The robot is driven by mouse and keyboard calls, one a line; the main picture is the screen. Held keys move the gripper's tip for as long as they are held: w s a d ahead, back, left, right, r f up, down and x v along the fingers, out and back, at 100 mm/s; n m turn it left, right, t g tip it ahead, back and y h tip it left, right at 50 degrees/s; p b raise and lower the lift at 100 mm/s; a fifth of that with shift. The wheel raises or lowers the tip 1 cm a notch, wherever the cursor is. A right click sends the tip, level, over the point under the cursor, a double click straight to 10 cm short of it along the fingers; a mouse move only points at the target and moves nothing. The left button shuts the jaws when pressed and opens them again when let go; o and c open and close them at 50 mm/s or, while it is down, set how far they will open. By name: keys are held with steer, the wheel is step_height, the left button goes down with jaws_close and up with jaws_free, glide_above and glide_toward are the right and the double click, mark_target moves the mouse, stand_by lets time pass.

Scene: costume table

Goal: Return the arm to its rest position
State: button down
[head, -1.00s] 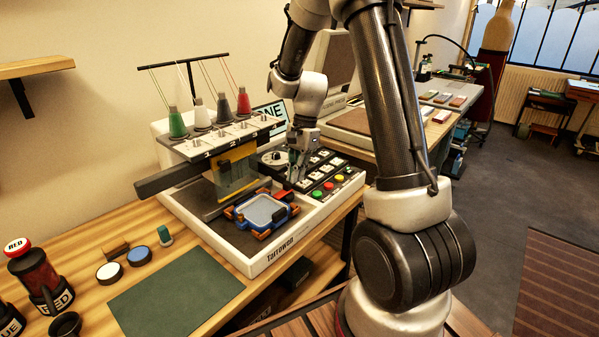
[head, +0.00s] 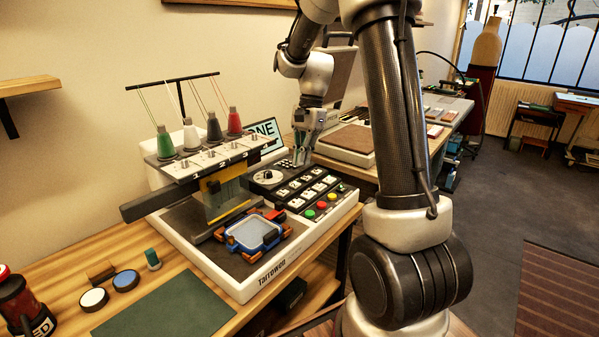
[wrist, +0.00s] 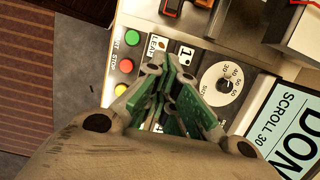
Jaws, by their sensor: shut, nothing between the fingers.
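My gripper (head: 300,155) hangs fingers-down above the back of the embroidery machine's control panel (head: 306,190), close to the display sign. Its fingers are together with nothing between them. In the wrist view my gripper (wrist: 172,88) shows its green-padded fingers over the panel, with the round dial (wrist: 228,88) to their right and the red and green buttons (wrist: 130,38) to their left. My arm reaches down from the top right in the head view. The fingers look apart from the panel keys.
The embroidery machine (head: 240,287) carries thread cones (head: 213,128) and a blue hoop (head: 254,233) in orange clamps. A display sign (head: 264,131) stands behind. A green mat (head: 165,308) and pads (head: 126,281) lie at the front left. A second machine (head: 345,140) stands behind right. Floor at right is open.

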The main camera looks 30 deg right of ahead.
steer(key=shift+d+r, duration=0.1)
steer(key=shift+r, duration=0.25)
stand_by(0.3)
steer(key=s+r+n+t+h, duration=0.1)
steer(key=s+r+n, duration=0.2)
steer(key=s, duration=0.5)
steer(key=s+a+r+n+t, duration=0.1)
steer(key=s+r+n+t, duration=0.1)
steer(key=s+n, duration=0.4)
steer(key=s+a+r+n+t+h, duration=0.1)
steer(key=s+r+n, duration=0.3)
steer(key=s, duration=0.7)
steer(key=shift+s+r+t+h, duration=0.15)
steer(key=shift+r+t+h, duration=0.15)
steer(key=shift+t, duration=0.4)
